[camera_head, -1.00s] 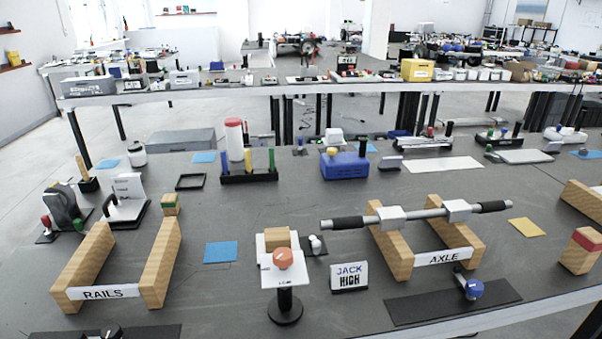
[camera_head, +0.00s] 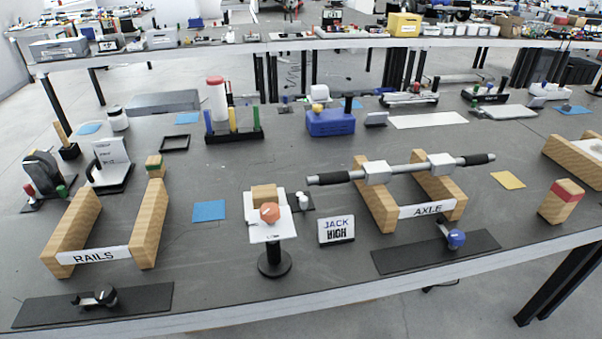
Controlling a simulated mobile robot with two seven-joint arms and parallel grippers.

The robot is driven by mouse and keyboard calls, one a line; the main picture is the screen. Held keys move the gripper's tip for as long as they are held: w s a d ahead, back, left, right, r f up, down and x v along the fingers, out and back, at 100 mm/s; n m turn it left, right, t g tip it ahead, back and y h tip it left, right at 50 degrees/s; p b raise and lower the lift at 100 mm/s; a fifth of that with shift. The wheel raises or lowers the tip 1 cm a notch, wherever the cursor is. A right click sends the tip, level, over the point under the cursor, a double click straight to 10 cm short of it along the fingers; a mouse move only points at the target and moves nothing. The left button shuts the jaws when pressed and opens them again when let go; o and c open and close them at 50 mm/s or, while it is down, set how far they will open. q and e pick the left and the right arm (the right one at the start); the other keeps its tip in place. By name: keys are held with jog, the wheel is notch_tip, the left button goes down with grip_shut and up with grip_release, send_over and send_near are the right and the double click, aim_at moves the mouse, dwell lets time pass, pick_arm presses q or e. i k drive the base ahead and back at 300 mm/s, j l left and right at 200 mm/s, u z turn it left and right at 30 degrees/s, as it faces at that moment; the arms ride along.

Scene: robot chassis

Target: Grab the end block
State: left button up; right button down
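A wooden block with a red top (camera_head: 561,202) stands near the front edge of the table at the right, to the right of the AXLE stand. A smaller wooden block with a green top (camera_head: 155,166) is at the far end of the right-hand wooden rail (camera_head: 155,225); I cannot tell if it rests on the rail or just behind it. A plain wooden block (camera_head: 264,194) sits on the white jack (camera_head: 272,229), behind an orange knob. Nothing in view is labelled as the end block. Neither of my grippers is in view.
A grey axle bar (camera_head: 400,171) lies across two wooden supports. Black mats lie at the front left (camera_head: 45,307) and front right (camera_head: 398,259), each with a small clamp-like part. A JACK HIGH sign (camera_head: 336,231) stands between jack and axle. Bare tabletop surrounds the red-topped block.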

aim_at(562, 197)
jog(key=z, duration=1.65)
jog(key=u, duration=1.1)
jog(key=l+u, duration=1.25)
jog(key=k+l+u, duration=0.15)
jog(key=l+u, duration=0.15)
jog(key=l, duration=0.2)
jog(key=k+l+u, duration=0.1)
jog(key=l, duration=0.2)
jog(key=k+l+u, duration=0.1)
jog(key=l, duration=0.2)
jog(key=k+l+u, duration=0.1)
jog(key=k+l, duration=0.15)
jog(key=l, duration=0.2)
jog(key=k+l, duration=0.35)
jog(key=l, duration=0.3)
